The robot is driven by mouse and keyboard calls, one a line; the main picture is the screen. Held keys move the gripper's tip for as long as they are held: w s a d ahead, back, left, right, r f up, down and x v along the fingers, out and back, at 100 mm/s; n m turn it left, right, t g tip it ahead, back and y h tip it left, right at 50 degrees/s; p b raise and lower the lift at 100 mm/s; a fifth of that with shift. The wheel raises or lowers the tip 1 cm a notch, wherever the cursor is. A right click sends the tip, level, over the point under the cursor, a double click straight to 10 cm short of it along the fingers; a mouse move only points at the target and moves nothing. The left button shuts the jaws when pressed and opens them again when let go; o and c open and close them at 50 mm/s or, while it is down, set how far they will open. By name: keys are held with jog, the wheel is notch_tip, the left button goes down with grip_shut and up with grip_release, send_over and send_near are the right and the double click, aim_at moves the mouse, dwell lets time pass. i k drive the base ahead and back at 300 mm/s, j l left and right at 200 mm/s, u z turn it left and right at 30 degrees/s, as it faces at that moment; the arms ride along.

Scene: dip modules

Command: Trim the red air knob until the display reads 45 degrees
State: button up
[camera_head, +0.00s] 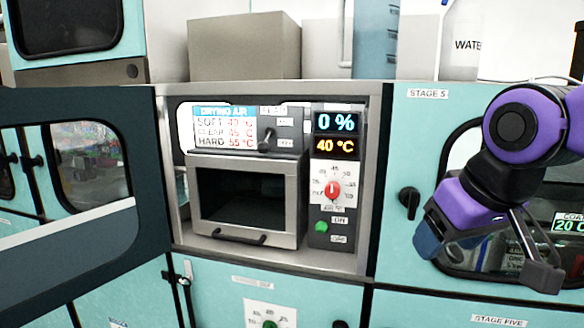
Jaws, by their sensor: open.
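The red air knob (333,190) sits on a white dial plate (345,172) marked with numbers, on the right side of the drying-air unit. Above it, the orange display (336,146) reads 40 °C, and a blue display (337,122) above that reads 0 %. My gripper (492,262) is to the right of the knob, in front of the neighbouring teal door, apart from the knob. Its fingers are spread and nothing shows between them.
A dark door (70,240) stands swung open at the left. A green knob (322,226) sits below the red knob. A black latch (409,202) juts out between knob and gripper.

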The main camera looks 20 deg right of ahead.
aim_at(332, 190)
jog(key=l+u, duration=0.45)
jog(key=l, duration=0.15)
jog(key=k+l+u, duration=0.2)
jog(key=l+u, duration=0.25)
jog(key=l, duration=0.1)
